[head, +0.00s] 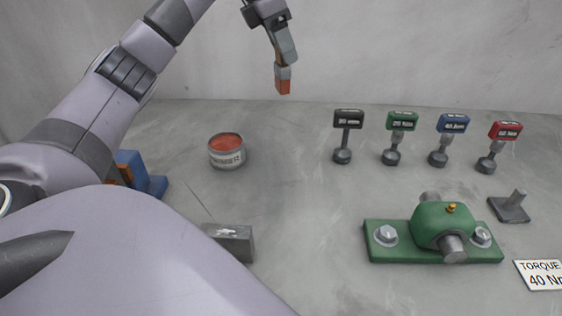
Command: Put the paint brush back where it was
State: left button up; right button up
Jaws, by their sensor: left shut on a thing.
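My left gripper (284,62) hangs at the top centre, pointing down, high over the table and near the back wall. It is shut on the paint brush (283,86), whose orange end shows below the fingers; the rest of the brush is hard to make out. A can of orange-red paint (227,159) stands open on the table, below and to the left of the brush. The brush and the can are apart. My right gripper is not in view.
A row of torque tools with black (348,118), green (403,121), blue (453,123) and red (505,130) heads stands at the back right. A green fixture (440,225) is in front. A grey block (234,241) and a partly hidden blue object (154,184) lie left. The table's back middle is clear.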

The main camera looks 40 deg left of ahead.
pick_arm(q)
jog(key=shift+a+f, duration=0.2)
jog(key=shift+f, duration=0.05)
notch_tip(320, 180, down, 19)
jog(key=shift+f+b, duration=0.15)
jog(key=shift+b, duration=0.25)
jog(key=o, duration=1)
jog(key=shift+f, duration=0.15)
jog(key=shift+o, duration=0.2)
jog(key=v, duration=1.2)
jog(key=shift+r+b, duration=0.25)
jog(key=shift+b, duration=0.15)
